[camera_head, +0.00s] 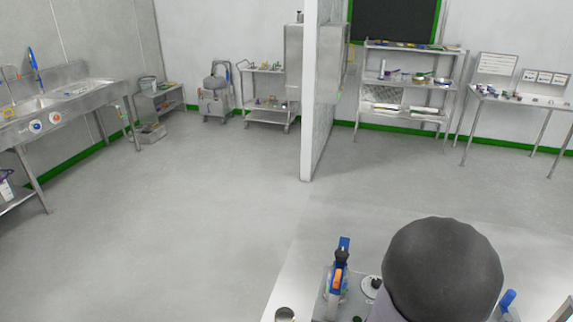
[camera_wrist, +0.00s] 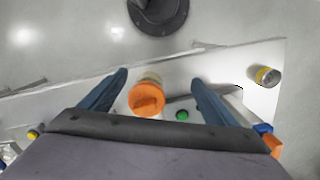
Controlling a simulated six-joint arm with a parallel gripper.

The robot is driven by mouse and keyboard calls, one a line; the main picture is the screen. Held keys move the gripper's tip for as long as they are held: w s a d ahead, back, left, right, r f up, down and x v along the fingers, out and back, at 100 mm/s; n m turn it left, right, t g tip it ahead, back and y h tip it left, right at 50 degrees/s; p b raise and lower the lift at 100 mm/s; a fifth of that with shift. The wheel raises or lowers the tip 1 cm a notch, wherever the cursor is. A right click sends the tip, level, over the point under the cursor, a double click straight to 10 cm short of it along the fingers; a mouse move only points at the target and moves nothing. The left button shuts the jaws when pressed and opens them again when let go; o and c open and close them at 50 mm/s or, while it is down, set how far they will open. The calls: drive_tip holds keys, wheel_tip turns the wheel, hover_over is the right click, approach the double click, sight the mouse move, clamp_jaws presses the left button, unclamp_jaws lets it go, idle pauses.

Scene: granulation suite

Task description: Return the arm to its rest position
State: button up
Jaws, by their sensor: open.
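My gripper (camera_wrist: 160,78) shows in the wrist view, with its two blue fingers spread apart and nothing held between them. Below it, an orange-capped jar (camera_wrist: 147,98) appears in the gap between the fingers; I cannot tell how far below it stands. In the head view a dark rounded part, likely of my own arm, covers the lower right and hides the bench behind it. My gripper's fingers do not show in the head view.
The bench (camera_head: 296,277) holds a blue and orange tool (camera_head: 340,275) and a metal cup (camera_head: 284,314), with a green-topped item (camera_wrist: 182,115) near the jar. A partition wall (camera_head: 316,100) stands ahead. Shelving (camera_head: 408,84) and a sink (camera_head: 45,103) line the room; the left floor is clear.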

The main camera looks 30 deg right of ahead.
drive_tip(key=w+a+n, duration=0.3)
drive_tip(key=a+n, duration=0.1)
drive_tip(key=a, duration=0.4)
drive_tip(key=w+a+r+n, duration=0.1)
drive_tip(key=w+a+n, duration=0.3)
drive_tip(key=a, duration=0.5)
drive_tip(key=w+a+r+n, duration=0.1)
drive_tip(key=w+a+n, duration=0.3)
drive_tip(key=a, duration=0.5)
drive_tip(key=shift+w+n+h, duration=0.15)
drive_tip(key=shift+n+h, duration=0.25)
drive_tip(key=shift+n, duration=0.1)
wheel_tip(320, 180, down, 8)
drive_tip(key=b, duration=0.8)
drive_tip(key=shift+r, duration=0.1)
